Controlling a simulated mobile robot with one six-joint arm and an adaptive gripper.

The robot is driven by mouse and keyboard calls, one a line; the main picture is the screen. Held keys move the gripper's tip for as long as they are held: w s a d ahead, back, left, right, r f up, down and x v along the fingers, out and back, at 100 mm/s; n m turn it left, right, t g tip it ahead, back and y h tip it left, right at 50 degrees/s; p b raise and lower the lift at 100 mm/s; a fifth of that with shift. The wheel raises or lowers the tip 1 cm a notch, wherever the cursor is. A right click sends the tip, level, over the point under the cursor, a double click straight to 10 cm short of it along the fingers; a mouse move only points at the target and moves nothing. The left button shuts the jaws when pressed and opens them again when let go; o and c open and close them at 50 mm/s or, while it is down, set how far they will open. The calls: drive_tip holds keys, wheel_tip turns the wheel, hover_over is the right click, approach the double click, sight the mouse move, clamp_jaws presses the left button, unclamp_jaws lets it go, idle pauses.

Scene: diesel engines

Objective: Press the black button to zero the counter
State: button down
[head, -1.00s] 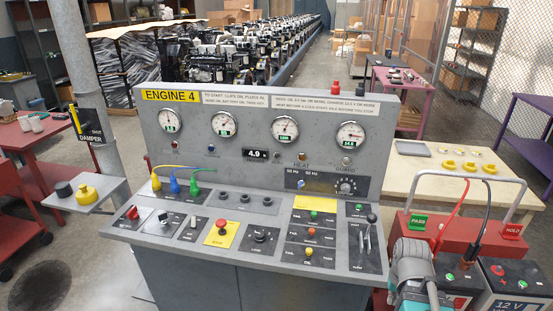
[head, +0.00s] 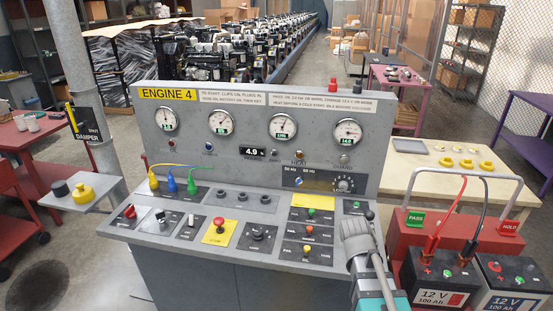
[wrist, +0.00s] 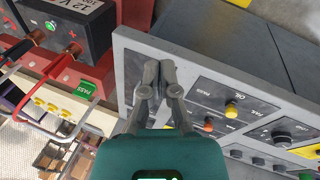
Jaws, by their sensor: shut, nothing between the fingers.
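The counter display (head: 254,152), which reads 4.9, is on the upright face of the grey engine console (head: 215,125), below the gauges. I cannot tell for certain which small dark control is the black button. Three dark round fittings (head: 243,197) sit in a row on the desk part, below the display. A black knob (head: 258,235) is nearer the front. My gripper (head: 352,224) is over the right end of the console desk and hides part of the rightmost panel. In the wrist view my gripper (wrist: 159,68) has its fingertips together, with nothing held.
A red stop button (head: 219,223) on a yellow plate and blue, green and yellow plugs (head: 172,183) are left of my gripper.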

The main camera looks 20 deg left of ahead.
drive_tip(key=w+a+r+n+t, duration=0.1)
drive_tip(key=a+r+n+t, duration=0.1)
drive_tip(key=a, duration=0.9)
drive_tip(key=w+a+r+n+t, duration=0.2)
drive_tip(key=a+r+n+t, duration=0.1)
drive_tip(key=a, duration=0.8)
drive_tip(key=w+a+r+n+t+h, duration=0.1)
drive_tip(key=a+n, duration=0.5)
drive_tip(key=a, duration=0.6)
drive_tip(key=r+t, duration=0.1)
drive_tip(key=t, duration=0.1)
drive_tip(key=shift+w+r+t, duration=0.15)
drive_tip(key=shift+w+t, duration=0.05)
drive_tip(key=shift+t, duration=0.2)
drive_tip(key=shift+s+a, duration=0.1)
drive_tip(key=shift+a, duration=0.05)
